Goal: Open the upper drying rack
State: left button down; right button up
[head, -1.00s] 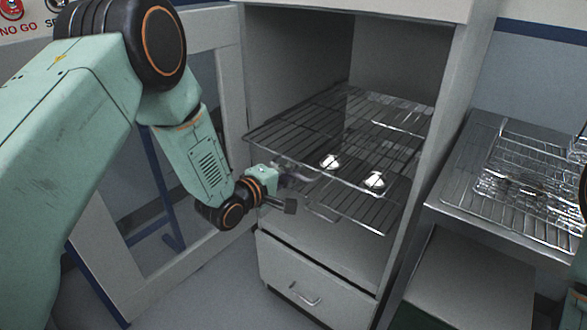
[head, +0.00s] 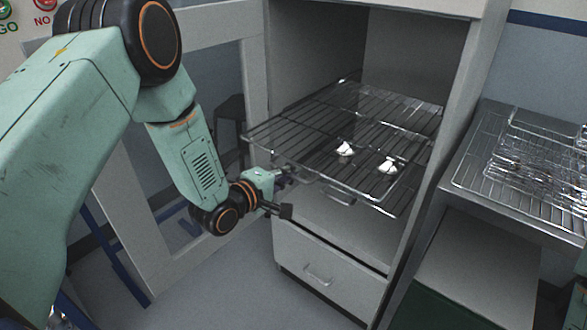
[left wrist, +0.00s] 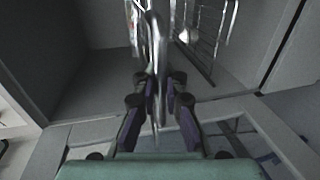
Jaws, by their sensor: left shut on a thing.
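The upper drying rack (head: 322,118) is a wire shelf in the open grey cabinet. Its front sticks out past the cabinet opening. My left gripper (head: 287,177) is at the rack's front edge. In the left wrist view, the left gripper (left wrist: 159,82) is shut on a shiny bent metal bar (left wrist: 156,45) of the rack, which passes between its fingers. A lower wire rack (head: 398,207) shows partly below. My right gripper is out of view.
Two small shiny white pieces (head: 345,149) lie on the wires; which rack bears them is unclear. A drawer (head: 325,272) is below. The cabinet door (head: 120,165) stands open at left. A bench with a wire basket (head: 540,165) is at right.

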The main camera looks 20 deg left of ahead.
pick_arm(q)
jog(key=shift+f+p+v, duration=0.2)
jog(key=shift+p+v, duration=0.05)
jog(key=shift+v, duration=0.7)
jog(key=shift+f+p+v, duration=0.2)
jog(key=shift+p+v, duration=0.05)
jog(key=shift+v, duration=0.7)
jog(key=shift+f+p+v, duration=0.2)
jog(key=shift+p+v, duration=0.05)
jog(key=shift+v, duration=0.7)
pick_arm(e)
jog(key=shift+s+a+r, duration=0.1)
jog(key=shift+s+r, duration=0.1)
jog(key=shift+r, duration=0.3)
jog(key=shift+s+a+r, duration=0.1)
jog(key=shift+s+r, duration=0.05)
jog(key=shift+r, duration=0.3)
pick_arm(q)
jog(key=shift+s, duration=0.15)
jog(key=c, duration=1.7)
grip_release()
jog(key=shift+d, duration=0.1)
jog(key=shift+o, duration=1.3)
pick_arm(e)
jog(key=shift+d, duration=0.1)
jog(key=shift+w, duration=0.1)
